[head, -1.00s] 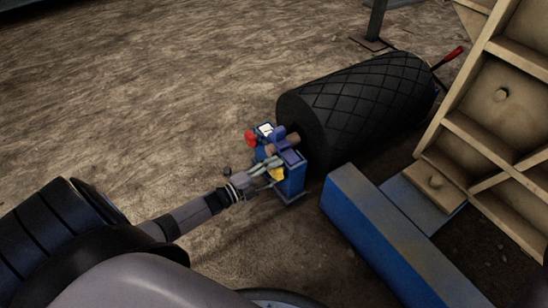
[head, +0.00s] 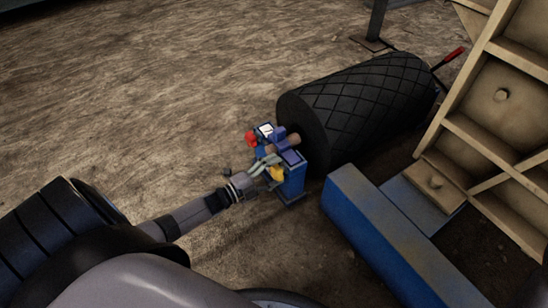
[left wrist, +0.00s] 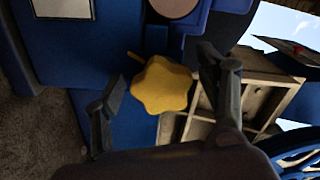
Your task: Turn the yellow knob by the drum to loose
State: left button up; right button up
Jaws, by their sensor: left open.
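The yellow knob (left wrist: 161,87) is a lobed star shape on the blue stand in the left wrist view. It also shows small in the head view (head: 277,173), partly behind my gripper. The black drum (head: 360,100) with a diamond tread lies beside the blue stand (head: 293,181). My left gripper (head: 265,165) is at the stand, close to the knob. In the left wrist view its open fingers (left wrist: 160,88) stand on either side of the knob, with gaps to both. Whether the knob is tight or loose does not show. My right gripper is not in view.
A red part (head: 251,138) sits on top of the stand. A blue beam (head: 380,240) and a beige ribbed frame (head: 500,120) are at the right. A red-tipped lever (head: 452,55) is past the drum's far end. The ground at left is clear.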

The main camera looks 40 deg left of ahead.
pick_arm(q)
jog(key=shift+s, duration=0.1)
jog(key=v, duration=1.1)
jog(key=shift+s+a, duration=0.2)
jog(key=shift+s, duration=0.15)
